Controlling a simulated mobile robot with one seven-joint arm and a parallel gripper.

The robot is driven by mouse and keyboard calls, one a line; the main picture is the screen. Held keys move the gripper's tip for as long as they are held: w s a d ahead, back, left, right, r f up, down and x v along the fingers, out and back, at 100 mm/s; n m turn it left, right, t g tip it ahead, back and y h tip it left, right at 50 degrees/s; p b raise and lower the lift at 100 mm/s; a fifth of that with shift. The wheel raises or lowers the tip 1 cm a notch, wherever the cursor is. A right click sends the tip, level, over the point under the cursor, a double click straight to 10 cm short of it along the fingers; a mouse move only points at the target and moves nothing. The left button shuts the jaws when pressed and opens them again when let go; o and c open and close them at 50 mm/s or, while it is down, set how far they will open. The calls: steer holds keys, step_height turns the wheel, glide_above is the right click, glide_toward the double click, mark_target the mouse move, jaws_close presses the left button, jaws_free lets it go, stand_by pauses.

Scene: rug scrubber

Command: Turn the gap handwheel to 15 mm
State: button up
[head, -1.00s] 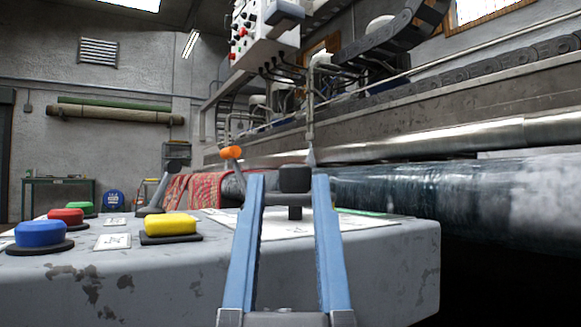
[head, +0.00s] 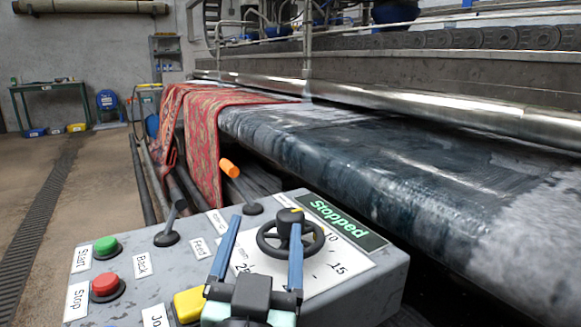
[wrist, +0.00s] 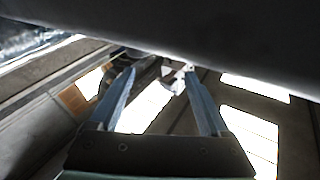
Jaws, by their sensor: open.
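The gap handwheel (head: 319,240) is a black spoked wheel on the control panel in the head view. My gripper also shows open in the wrist view (wrist: 159,73). The exact setting is unclear.
The grey panel also carries a green button (head: 106,245), a red button (head: 106,284), a yellow button (head: 189,304), a black lever (head: 172,222) and an orange-tipped lever (head: 229,168). A display (head: 342,220) reads Stopped.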

mark_target(286, 221)
steer(key=p, duration=0.3)
steer(key=r+g+p, duration=0.1)
steer(key=p, duration=0.2)
steer(key=shift+w+a+r+g, duration=0.3)
steer(key=shift+w, duration=0.05)
steer(key=g+p, duration=0.1)
steer(key=p, duration=0.3)
steer(key=r+g+p, duration=0.1)
steer(key=p, duration=0.4)
steer(key=shift+s+a+h, duration=0.25)
steer(key=shift+s+h, duration=0.05)
steer(key=s+d+r+g+h+p, duration=0.1)
steer(key=s+g+p, duration=0.35)
steer(key=p, duration=1.15)
steer(key=shift+t+h, duration=0.3)
steer(key=shift+t, duration=0.25)
steer(key=x, duration=1.3)
steer(key=shift+s+d, duration=0.1)
steer(key=shift+d, duration=0.05)
steer(key=shift+c, duration=0.2)
jaws_close()
steer(key=shift+f+m+b, duration=0.15)
steer(key=shift+m+b, duration=0.25)
steer(key=shift+b, duration=0.15)
